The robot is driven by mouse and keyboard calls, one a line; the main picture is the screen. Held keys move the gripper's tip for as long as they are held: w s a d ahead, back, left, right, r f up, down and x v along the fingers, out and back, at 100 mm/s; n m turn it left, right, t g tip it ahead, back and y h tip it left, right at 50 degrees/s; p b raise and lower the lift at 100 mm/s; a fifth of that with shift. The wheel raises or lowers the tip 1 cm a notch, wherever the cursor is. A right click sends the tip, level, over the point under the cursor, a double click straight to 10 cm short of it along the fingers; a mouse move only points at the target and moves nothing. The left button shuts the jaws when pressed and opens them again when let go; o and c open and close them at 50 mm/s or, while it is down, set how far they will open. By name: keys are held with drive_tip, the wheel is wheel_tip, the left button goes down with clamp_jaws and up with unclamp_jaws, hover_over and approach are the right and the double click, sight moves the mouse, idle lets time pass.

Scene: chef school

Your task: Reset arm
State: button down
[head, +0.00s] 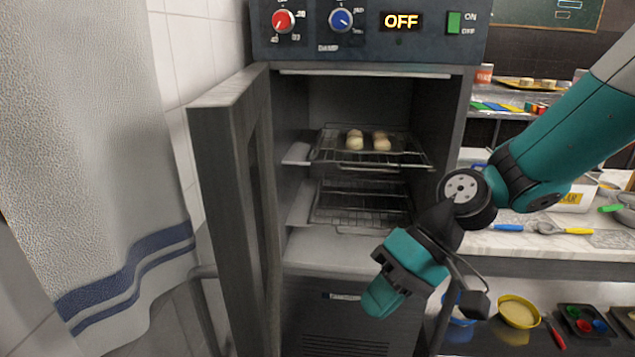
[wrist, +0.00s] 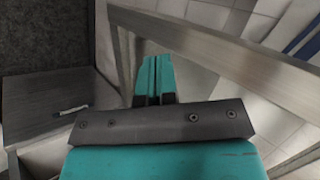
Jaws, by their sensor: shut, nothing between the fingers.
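My gripper (head: 383,297) is in front of the oven's lower right side in the head view, pointing down and to the left. Its teal fingers are together with nothing between them; they also show closed in the wrist view (wrist: 154,80). My arm comes in from the right edge, bent at a dark wrist joint. The oven (head: 375,262) stands open, and its door (head: 228,200) is swung out to the left. The door's edge (wrist: 215,50) crosses the upper right of the wrist view, close to the fingers in that picture.
Pale round pieces (head: 368,141) sit on the upper oven rack (head: 330,157); the lower rack (head: 350,212) looks empty. The panel display (head: 402,21) reads OFF. A counter (head: 500,242) with utensils lies right, with a yellow bowl (head: 518,312) below. A towel (head: 110,150) hangs left.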

drive_tip(key=s+d+r+n+t+h+b, duration=0.1)
drive_tip(key=s+d+r+n+t+h, duration=0.1)
drive_tip(key=s, duration=0.9)
drive_tip(key=shift+s+d+r+n+t+h, duration=0.3)
drive_tip(key=shift+d+r+t+h, duration=0.5)
drive_tip(key=shift+d+r, duration=1.05)
drive_tip(key=shift+a+r, duration=0.2)
drive_tip(key=shift+a, duration=0.1)
